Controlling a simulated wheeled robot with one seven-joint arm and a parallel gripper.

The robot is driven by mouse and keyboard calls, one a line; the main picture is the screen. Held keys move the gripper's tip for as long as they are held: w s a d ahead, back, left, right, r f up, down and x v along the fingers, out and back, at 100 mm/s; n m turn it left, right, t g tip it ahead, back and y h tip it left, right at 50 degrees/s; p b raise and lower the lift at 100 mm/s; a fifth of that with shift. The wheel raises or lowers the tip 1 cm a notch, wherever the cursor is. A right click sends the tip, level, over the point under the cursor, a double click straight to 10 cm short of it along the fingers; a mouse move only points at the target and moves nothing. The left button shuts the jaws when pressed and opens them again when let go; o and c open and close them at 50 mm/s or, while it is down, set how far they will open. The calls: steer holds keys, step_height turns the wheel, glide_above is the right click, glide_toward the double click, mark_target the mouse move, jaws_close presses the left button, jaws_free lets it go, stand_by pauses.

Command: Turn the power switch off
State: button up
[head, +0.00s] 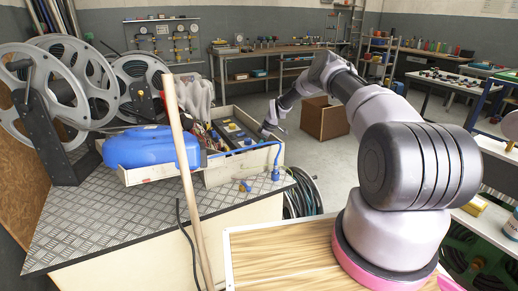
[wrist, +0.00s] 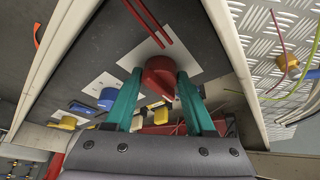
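In the wrist view a dark panel bears a red knob (wrist: 159,77) on a white plate (wrist: 190,62). My gripper (wrist: 159,82) has its two teal fingers on either side of this knob, close to its sides. Whether they touch it I cannot tell. No label shows which control is the power switch. A blue knob (wrist: 107,98) and a yellow knob (wrist: 68,122) sit on white plates further left on the panel. In the head view my gripper (head: 266,131) is at the right end of the open box (head: 246,165); its fingers are too small to make out.
The box stands on a metal tread-plate bench (head: 105,215). A blue tank (head: 150,147) lies at its left, with hose reels (head: 70,85) behind. A wooden pole (head: 184,170) stands in front. A blue valve fitting (head: 276,172) is near the box's right corner.

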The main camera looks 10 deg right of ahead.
steer(key=shift+o, duration=1.4)
steer(key=v, duration=1)
steer(key=shift+r, duration=0.35)
steer(key=shift+s+d, duration=0.1)
